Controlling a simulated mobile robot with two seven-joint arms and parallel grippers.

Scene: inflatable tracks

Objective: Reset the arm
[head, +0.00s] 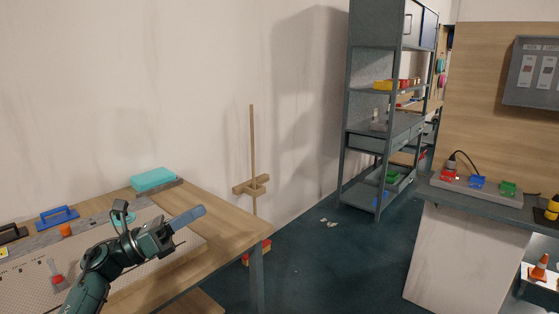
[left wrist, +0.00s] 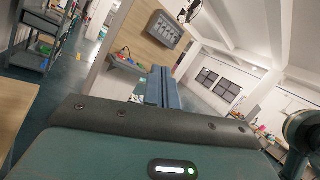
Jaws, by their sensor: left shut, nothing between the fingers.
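My left arm reaches in from the lower left in the head view. Its gripper (head: 188,217) is held above the right part of the wooden workbench (head: 228,232), pointing right. The blue fingers are together with nothing between them. In the left wrist view the closed blue fingers (left wrist: 162,88) point out into the room, clear of any object. My right gripper is not in view.
The bench carries a pegboard mat (head: 190,246), a turquoise box (head: 153,179) and a blue-handled tool (head: 57,217). A wooden stand (head: 253,180) is behind the bench. A grey shelf (head: 386,130) and a side counter (head: 480,190) stand right. Dark floor between is mostly clear.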

